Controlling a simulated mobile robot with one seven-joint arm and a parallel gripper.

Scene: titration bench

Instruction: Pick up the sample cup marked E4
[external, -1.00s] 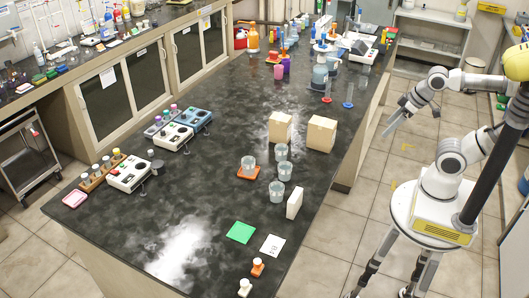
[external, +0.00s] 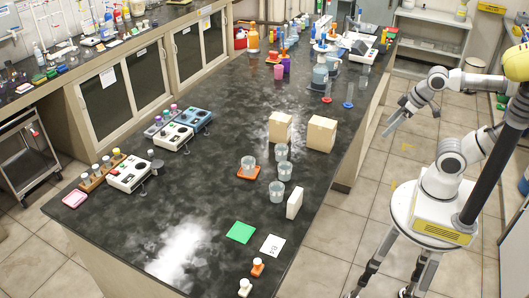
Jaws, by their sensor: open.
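Several clear cups stand on the near half of the dark bench top. One cup (external: 248,162) sits on an orange square mat (external: 248,174). Another cup (external: 281,152) is to its right, a third (external: 285,172) stands below that one, and another (external: 277,192) is nearest the white block. No E4 mark is readable on any cup from here. A white card (external: 272,245) with small dark writing lies nearer the front, its text too small to read surely. My gripper (external: 391,128) is open and empty, off the bench's right side, well apart from the cups.
Two tan boxes (external: 321,133) stand behind the cups. An upright white block (external: 294,204) stands right of the nearest cup. A green sheet (external: 241,232) and small stoppered items (external: 257,267) lie in front. Instruments (external: 131,174) line the left edge.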

